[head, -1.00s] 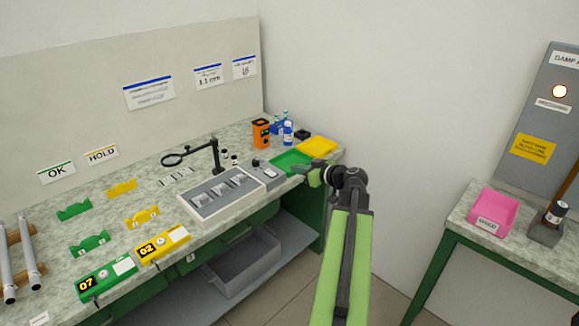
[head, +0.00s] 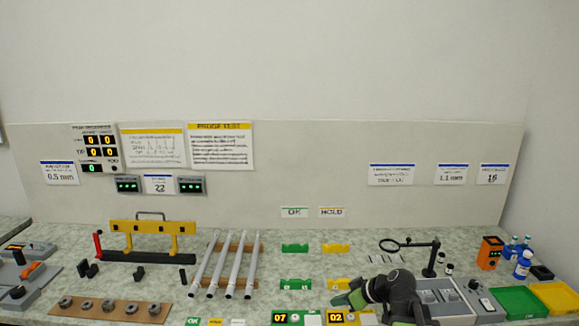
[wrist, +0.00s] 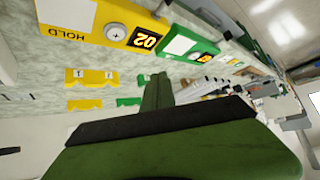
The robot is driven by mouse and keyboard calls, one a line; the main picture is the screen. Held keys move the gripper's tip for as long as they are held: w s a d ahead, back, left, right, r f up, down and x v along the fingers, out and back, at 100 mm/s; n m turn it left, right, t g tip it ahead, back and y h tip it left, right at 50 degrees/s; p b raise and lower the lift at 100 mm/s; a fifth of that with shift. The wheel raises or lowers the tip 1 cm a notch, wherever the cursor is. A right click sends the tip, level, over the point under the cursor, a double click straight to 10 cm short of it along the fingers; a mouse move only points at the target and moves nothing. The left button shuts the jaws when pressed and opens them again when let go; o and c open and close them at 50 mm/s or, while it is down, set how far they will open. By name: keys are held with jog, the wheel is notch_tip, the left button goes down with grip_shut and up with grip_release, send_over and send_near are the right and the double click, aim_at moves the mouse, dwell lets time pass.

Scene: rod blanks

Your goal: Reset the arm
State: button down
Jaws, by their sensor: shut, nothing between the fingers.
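My gripper (head: 345,299) shows in the head view at the front of the bench, above the yellow 02 unit (head: 345,318). Its green fingers are together with nothing between them. My dark arm is folded behind it and covers part of the bench. In the wrist view my gripper (wrist: 157,80) points away from the camera, its fingers closed. The yellow 02 unit also shows in the wrist view (wrist: 105,22), with a HOLD label, and the green 07 unit (wrist: 190,40) is beside it.
Several rods (head: 225,268) lie on a wooden rack left of my gripper. Green cradles (head: 295,284) and yellow cradles (head: 335,249) stand behind it.

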jog(key=s+a+f+g+h+p, duration=0.1)
jog(key=s+a+f+g+h, duration=0.15)
jog(key=s+a, duration=0.35)
jog(key=s+d+f+m+g+h, duration=0.2)
jog(key=s+d+m+g+h, duration=0.1)
jog(key=s+d+m, duration=0.3)
jog(key=shift+s+d+f+m+h, duration=0.15)
jog(key=shift+d+f+m+h, duration=0.2)
jog(key=shift+m+h, duration=0.6)
jog(key=shift+m+g+y, duration=0.25)
jog(key=shift+y, duration=0.05)
